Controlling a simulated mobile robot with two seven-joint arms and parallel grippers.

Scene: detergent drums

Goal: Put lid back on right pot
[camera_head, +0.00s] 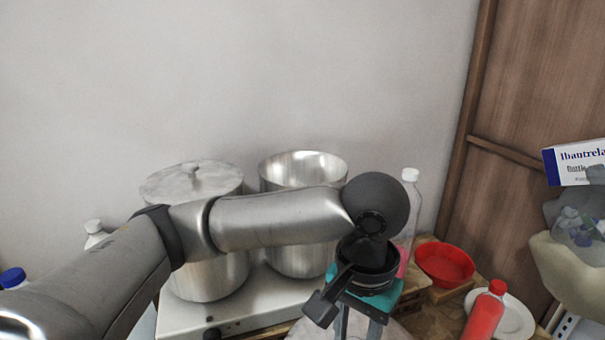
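The right pot (303,172) is a tall steel pot on the stove, open at the top, with its shiny inside wall showing. The left pot (212,275) stands beside it with a lid (190,182) with a knob on top. My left arm crosses in front of both pots. My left gripper (357,328) points down at the bottom edge, in front and to the right of the right pot; its fingertips are cut off. A pale, rounded surface (396,331) shows behind it, possibly the other lid; I cannot tell whether it is held. My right gripper is not in view.
The pots stand on a white stove (185,318). To the right are a clear bottle (411,205) with a white cap, a red bowl (444,263), a red bottle (484,315) and a white plate (517,318). A wall stands close behind the pots.

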